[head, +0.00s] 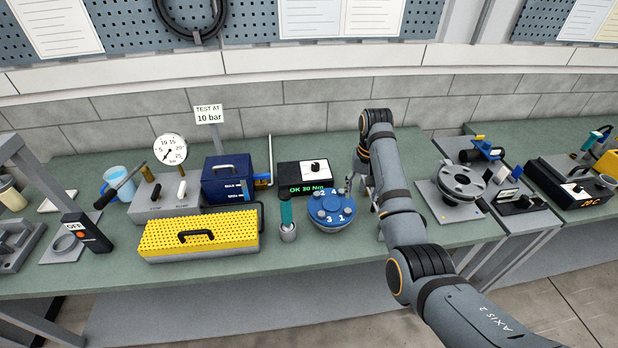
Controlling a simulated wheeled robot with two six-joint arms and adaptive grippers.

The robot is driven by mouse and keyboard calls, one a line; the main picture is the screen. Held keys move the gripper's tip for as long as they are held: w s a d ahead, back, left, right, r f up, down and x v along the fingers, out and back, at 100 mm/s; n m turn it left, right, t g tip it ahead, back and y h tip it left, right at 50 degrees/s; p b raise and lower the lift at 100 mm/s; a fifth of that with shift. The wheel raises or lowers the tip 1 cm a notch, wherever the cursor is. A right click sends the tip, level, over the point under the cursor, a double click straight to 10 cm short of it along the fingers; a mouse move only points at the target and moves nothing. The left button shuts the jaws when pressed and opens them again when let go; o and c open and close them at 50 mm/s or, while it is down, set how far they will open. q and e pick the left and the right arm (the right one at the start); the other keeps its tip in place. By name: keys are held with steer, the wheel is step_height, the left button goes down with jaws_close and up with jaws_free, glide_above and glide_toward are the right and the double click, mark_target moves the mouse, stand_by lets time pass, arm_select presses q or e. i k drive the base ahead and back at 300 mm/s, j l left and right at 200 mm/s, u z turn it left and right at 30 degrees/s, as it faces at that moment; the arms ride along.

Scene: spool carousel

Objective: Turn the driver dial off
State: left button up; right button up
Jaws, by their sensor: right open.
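A black box with a lit green "OK 30 Nm" display (310,189) stands at the back middle of the bench. A black dial on a white plate (315,168) sits on its top. A second black box with a dial on a white plate (574,188) and an orange display stands at the far right. No label shows which is the driver dial. My right gripper (374,203) is right of the "OK 30 Nm" box and the blue numbered disc (331,211), apart from both. It points down, open, partly hidden by my arm. My left gripper is out of view.
A grey flange fixture (460,184) stands right of my arm. The bench front (300,262) is clear.

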mark_target(315, 166)
steer(key=i+j+u, duration=0.2)
steer(key=i+u, duration=0.45)
steer(key=i+j, duration=0.05)
steer(key=i, duration=0.05)
